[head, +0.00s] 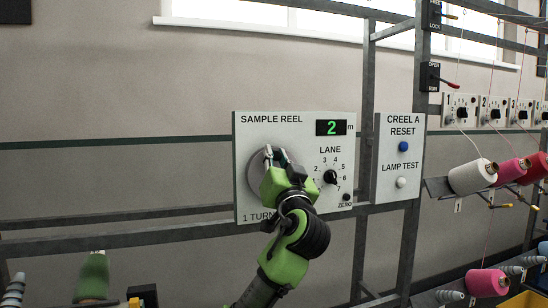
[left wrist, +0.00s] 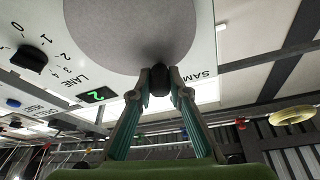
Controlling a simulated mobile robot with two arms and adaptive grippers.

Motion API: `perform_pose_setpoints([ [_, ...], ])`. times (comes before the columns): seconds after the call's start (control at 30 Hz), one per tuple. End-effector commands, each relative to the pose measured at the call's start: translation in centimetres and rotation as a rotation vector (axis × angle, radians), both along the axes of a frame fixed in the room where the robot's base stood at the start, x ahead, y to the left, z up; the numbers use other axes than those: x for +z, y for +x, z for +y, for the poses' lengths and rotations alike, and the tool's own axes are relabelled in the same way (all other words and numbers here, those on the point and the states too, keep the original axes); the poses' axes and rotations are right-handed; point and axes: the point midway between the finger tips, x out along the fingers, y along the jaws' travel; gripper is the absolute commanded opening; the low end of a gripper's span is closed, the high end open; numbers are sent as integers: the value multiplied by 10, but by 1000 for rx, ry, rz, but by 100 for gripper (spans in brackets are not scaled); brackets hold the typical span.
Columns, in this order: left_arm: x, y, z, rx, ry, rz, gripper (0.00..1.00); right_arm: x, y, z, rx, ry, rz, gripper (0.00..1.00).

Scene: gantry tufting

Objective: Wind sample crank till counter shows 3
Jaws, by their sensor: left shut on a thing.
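The sample reel panel (head: 290,205) is a white plate on a grey metal frame. Its counter (head: 331,128) shows a green 2, which also shows in the left wrist view (left wrist: 97,95). The crank's grey disc (head: 254,174) is at the panel's left side, partly hidden behind my left gripper (head: 277,157). In the left wrist view the disc (left wrist: 125,30) fills the top, with a dark crank knob (left wrist: 160,76) near its edge. My left gripper (left wrist: 160,80) is shut on this knob. My right gripper is in neither view.
A lane dial (head: 330,177) and a zero button (head: 346,197) are right of the crank. The creel panel (head: 402,130) has a blue and a white button. Yarn cones, such as a white one (head: 470,177), stand at the right. Frame bars run beside and below the panel.

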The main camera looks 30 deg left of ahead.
Motion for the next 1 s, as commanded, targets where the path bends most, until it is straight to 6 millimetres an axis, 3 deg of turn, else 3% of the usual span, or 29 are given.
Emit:
perform_pose_setpoints([
  [0.07, 1, 0, -1, -3, 1, -4, 0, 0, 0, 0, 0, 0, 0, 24],
  [0.1, 1, 0, -1, -3, 1, -4, 28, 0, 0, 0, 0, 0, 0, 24],
  [0.13, 1, 0, -1, -3, 1, -4, 34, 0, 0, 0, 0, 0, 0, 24],
  [0.57, -2, -4, -5, -4, 0, -3, 34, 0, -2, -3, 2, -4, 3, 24],
  [1.0, -33, -62, -58, -7, -2, -2, 34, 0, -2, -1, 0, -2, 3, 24],
])
